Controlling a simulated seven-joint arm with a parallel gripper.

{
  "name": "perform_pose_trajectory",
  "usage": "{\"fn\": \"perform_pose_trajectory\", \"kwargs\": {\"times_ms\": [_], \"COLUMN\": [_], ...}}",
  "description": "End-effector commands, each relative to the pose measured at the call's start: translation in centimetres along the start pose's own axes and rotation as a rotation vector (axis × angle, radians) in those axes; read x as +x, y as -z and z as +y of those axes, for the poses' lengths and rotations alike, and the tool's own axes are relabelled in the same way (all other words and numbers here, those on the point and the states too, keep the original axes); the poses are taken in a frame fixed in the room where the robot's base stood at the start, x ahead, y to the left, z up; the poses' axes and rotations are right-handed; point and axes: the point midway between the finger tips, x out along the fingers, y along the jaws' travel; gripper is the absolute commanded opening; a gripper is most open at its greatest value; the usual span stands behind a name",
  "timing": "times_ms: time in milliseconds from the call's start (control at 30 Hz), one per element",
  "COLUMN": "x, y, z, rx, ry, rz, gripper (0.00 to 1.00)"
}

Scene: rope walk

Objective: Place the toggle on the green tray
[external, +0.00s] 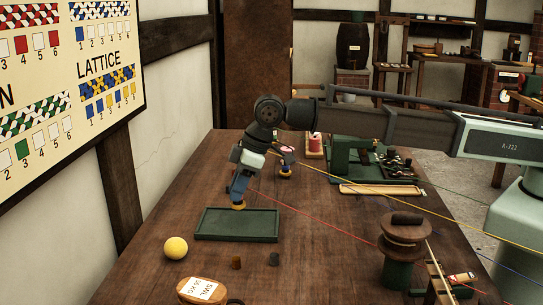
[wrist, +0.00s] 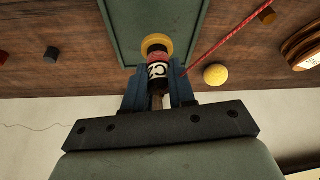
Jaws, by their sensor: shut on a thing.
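My gripper (wrist: 160,88) is shut on a spool-like piece (wrist: 157,55) with a yellow flange, a red band and a black body with a white mark. I cannot tell for certain that this piece is the toggle. In the external view my gripper (external: 239,196) points down over the back edge of the green tray (external: 237,237), and the piece's yellow end (external: 238,206) shows below its fingers. Whether that end touches the tray is unclear. The tray floor looks empty. It also shows in the wrist view (wrist: 130,15), beyond the yellow flange.
A yellow ball (external: 176,248) lies left of the tray. A brown peg (external: 236,263), a dark peg (external: 273,259) and a wooden block (external: 202,290) lie in front. A red cord (wrist: 215,45) runs close beside the held piece. A spool stand (external: 403,250) is at right.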

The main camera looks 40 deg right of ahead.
Motion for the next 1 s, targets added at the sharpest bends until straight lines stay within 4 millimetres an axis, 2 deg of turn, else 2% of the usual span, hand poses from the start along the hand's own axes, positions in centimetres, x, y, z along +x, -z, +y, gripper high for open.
{"fn": "perform_pose_trajectory", "kwargs": {"times_ms": [300,667,700,933,1000], "x": [3.1,3.3,3.3,3.3,3.3], "y": [-1.3,-1.4,-1.4,-1.4,-1.4], "z": [0.0,0.0,0.0,0.0,0.0], "rx": [0.000,0.000,0.000,0.000,0.000], "ry": [0.000,0.000,0.000,0.000,0.000], "rz": [-0.002,-0.001,-0.001,-0.001,-0.001], "gripper": [0.00,0.00,0.26,0.48,0.50]}}
